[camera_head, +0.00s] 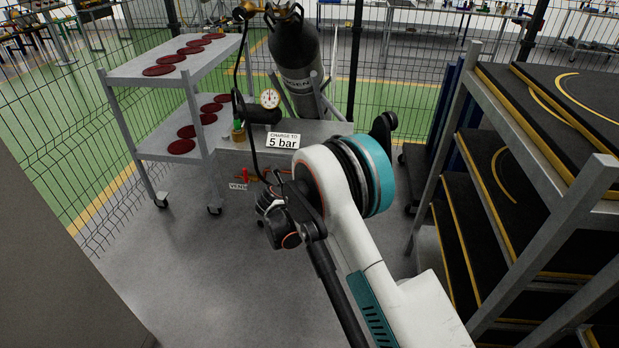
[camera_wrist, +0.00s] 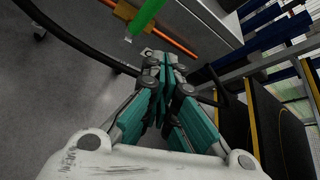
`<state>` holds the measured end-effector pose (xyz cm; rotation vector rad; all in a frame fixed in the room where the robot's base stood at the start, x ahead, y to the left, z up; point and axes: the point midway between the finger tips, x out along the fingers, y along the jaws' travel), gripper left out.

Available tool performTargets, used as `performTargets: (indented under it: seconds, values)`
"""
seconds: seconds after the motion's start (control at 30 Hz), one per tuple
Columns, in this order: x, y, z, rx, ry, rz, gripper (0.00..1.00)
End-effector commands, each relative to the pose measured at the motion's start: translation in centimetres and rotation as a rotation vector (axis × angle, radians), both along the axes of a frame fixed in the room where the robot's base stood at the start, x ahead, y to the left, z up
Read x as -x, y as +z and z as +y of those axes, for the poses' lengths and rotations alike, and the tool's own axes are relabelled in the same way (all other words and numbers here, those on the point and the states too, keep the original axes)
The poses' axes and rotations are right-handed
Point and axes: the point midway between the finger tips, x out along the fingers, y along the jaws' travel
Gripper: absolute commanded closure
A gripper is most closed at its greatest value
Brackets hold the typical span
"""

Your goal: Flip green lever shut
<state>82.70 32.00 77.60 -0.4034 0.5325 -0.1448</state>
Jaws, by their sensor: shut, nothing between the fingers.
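The green lever (camera_wrist: 146,15) shows at the top of the wrist view as a bright green bar, cut off by the picture's edge. It slants beside an orange-brown pipe (camera_wrist: 175,39). My gripper (camera_wrist: 163,72) is shut and empty, below the lever in that picture and apart from it. In the head view a small green part (camera_head: 238,134) stands on the grey cabinet, left of the sign; I cannot tell if it is the same lever. My arm hides much of the cabinet's front, and the gripper's fingers are not clear there.
A "5 bar" sign (camera_head: 283,141), a pressure gauge (camera_head: 270,98) and a dark gas cylinder (camera_head: 296,62) stand at the cabinet (camera_head: 325,131). A dark hose (camera_wrist: 85,50) crosses left of my gripper. A trolley with red discs (camera_head: 140,71) is left; shelving (camera_head: 491,195) is close right.

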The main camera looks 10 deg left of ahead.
Motion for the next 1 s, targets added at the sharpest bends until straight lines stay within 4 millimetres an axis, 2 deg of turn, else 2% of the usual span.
performTargets:
  seconds: [0.2, 0.4, 1.0]
  values:
    - [3.2, 0.2, 1.9, 0.001, -0.002, -0.001, 1.0]
    - [4.6, 0.1, 2.7, 0.002, -0.003, 0.0, 1.0]
    - [4.6, 0.3, 2.5, -0.008, -0.011, -0.001, 1.0]
